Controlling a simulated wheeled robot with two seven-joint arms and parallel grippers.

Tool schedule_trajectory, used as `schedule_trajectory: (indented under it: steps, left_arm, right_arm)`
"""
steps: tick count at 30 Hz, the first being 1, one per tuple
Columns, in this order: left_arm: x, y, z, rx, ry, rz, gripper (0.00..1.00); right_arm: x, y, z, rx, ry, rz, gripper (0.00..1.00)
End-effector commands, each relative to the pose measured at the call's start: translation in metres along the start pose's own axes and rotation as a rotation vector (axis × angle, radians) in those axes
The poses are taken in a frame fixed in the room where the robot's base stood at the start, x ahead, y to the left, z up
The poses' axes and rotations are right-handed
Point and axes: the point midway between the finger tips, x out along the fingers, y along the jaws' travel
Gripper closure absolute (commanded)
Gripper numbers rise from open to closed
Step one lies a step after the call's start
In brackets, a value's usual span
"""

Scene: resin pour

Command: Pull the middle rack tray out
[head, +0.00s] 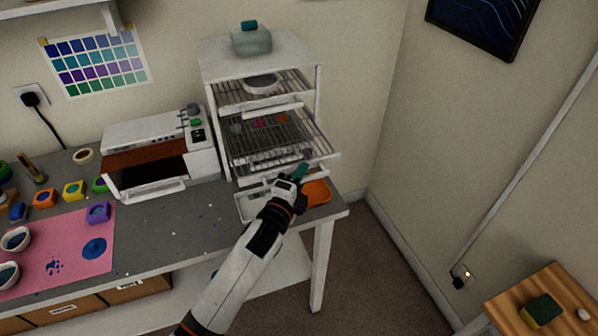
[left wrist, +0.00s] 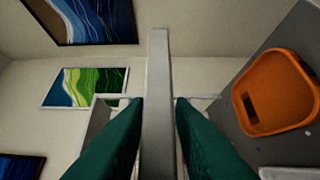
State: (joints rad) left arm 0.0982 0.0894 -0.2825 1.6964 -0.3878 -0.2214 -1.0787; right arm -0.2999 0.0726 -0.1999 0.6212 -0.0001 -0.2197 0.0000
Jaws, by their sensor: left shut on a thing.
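The white rack (head: 258,57) stands at the back right of the grey table. Its middle tray (head: 322,142), a wire grid with a pale front bar, sticks out farther than the upper tray (head: 290,87). Small items lie on the middle tray, too small to name. My left gripper (head: 300,171) is at the middle tray's front bar. In the left wrist view, the teal fingers of my left gripper (left wrist: 158,115) are shut on both sides of a pale grey bar (left wrist: 158,60). The fingers and hand hide part of the bar. My right gripper is in neither view.
An orange dish (head: 318,192) lies on the table below the tray, near the right edge. A white oven-like machine (head: 157,130) stands left of the rack. A lidded container (head: 250,40) sits on the rack top.

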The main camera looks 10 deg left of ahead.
Motion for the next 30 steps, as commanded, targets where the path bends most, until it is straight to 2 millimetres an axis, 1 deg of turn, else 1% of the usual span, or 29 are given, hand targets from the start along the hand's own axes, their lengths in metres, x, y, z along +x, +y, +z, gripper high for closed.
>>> schedule_trajectory:
  steps: [4,5,6,7,15,19,23,30]
  left_arm:
    - [0.0,0.002,0.0,0.0,-0.002,0.005,1.0]
    - [0.001,0.002,0.0,0.0,-0.002,0.005,0.74]
    - [0.001,0.002,0.0,0.0,-0.002,0.005,0.67]
    - [0.0,0.002,0.0,0.0,-0.002,0.004,0.65]
    - [0.0,0.0,0.0,0.0,-0.001,0.002,0.65]
    - [-0.009,-0.002,0.0,0.001,-0.001,0.001,0.65]
    - [-0.029,-0.003,0.0,0.0,-0.002,0.001,0.65]
    - [-0.079,-0.004,0.001,0.0,-0.003,0.001,0.65]
  right_arm:
    - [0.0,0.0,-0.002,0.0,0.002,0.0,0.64]
    - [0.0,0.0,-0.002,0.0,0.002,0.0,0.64]
    - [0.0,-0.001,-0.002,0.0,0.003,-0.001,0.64]
    - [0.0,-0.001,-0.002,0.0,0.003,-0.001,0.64]
    - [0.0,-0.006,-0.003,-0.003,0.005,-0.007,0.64]
    - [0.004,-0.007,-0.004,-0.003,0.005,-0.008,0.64]
    - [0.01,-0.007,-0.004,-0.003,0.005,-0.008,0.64]
    - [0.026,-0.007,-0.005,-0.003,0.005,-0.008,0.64]
